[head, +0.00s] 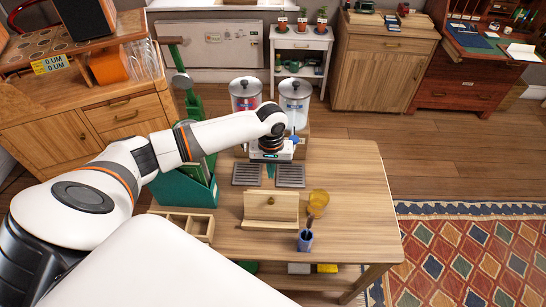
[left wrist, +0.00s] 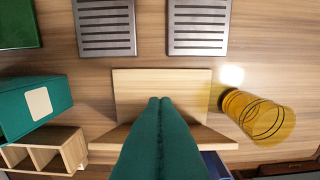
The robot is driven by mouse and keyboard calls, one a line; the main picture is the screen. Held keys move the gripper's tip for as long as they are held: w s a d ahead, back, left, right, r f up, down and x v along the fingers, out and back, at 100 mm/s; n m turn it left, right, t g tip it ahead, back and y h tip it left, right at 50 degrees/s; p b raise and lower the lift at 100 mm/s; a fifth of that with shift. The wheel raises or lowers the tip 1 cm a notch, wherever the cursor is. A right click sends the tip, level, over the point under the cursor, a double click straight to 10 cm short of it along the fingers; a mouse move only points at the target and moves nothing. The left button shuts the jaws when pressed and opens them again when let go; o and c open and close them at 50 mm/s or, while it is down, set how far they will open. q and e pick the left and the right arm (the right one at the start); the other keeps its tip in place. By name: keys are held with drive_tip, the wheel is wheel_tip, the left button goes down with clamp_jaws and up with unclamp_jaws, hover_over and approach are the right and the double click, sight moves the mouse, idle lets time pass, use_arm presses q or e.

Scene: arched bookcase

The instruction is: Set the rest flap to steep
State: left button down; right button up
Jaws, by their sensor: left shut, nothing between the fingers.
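The wooden rest (head: 271,207) stands on the table, with a pale flap leaning back and a ledge along its front. A small round knob shows on the flap in the head view. In the left wrist view the flap (left wrist: 135,85) lies behind my fingers, which hide its middle and part of the ledge. My left gripper (head: 271,172) is above and behind the rest, pointing down. Its teal fingers (left wrist: 160,101) are shut together and hold nothing. I cannot tell whether they touch the flap. My right gripper is not in view.
Two slotted grey trays (head: 291,175) lie behind the rest. An amber glass (head: 318,198) and a blue cup (head: 305,240) stand to its right. A wooden divided box (head: 180,224) and a green file holder (head: 188,190) stand left. The table's right side is clear.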

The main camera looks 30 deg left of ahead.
sight(271, 209)
use_arm(q)
wheel_tip(271, 209, down, 4)
drive_tip(key=shift+s+d+r+p, duration=0.2)
drive_tip(key=shift+s+d+p, duration=0.3)
drive_tip(key=shift+s+p, duration=0.2)
drive_tip(key=shift+s+d+r+p, duration=0.2)
drive_tip(key=shift+s+d+p, duration=0.35)
drive_tip(key=shift+s, duration=0.25)
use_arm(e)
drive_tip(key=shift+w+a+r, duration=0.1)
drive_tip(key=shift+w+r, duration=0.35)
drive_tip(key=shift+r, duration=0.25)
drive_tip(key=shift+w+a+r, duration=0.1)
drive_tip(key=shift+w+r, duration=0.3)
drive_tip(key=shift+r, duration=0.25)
